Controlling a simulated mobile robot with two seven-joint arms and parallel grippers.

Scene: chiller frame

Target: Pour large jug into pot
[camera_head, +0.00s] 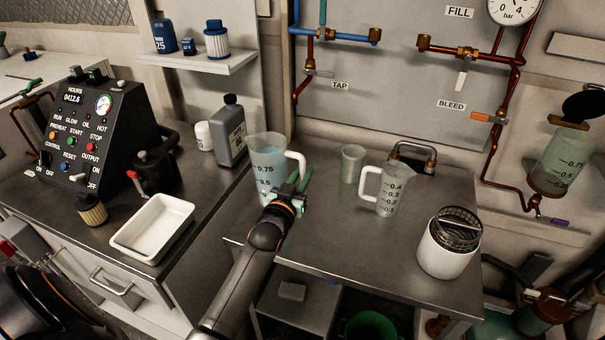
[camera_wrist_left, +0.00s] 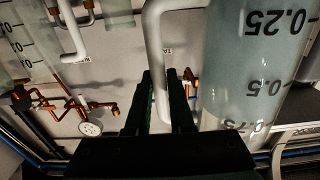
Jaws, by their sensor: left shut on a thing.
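The large jug (camera_head: 267,160) is clear with dark marks and a white handle (camera_head: 300,158), and pale blue liquid shows in it. It looks roughly upright at the left end of the metal table; I cannot tell whether its base touches the top. My left gripper (camera_head: 291,188) is shut on the handle, on the jug's right side. In the left wrist view the handle (camera_wrist_left: 157,50) runs between the fingers, beside the jug wall (camera_wrist_left: 240,60). A white pot (camera_head: 447,252) with a wire mesh basket in its mouth stands at the table's front right. My right gripper is not in view.
A smaller jug (camera_head: 391,196) and a clear cup (camera_head: 353,163) stand on the table (camera_head: 340,235) between large jug and pot. A metal loop handle (camera_head: 414,152) is behind. A white tray (camera_head: 153,226) and grey bottle (camera_head: 230,132) are on the left counter. The table's front middle is clear.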

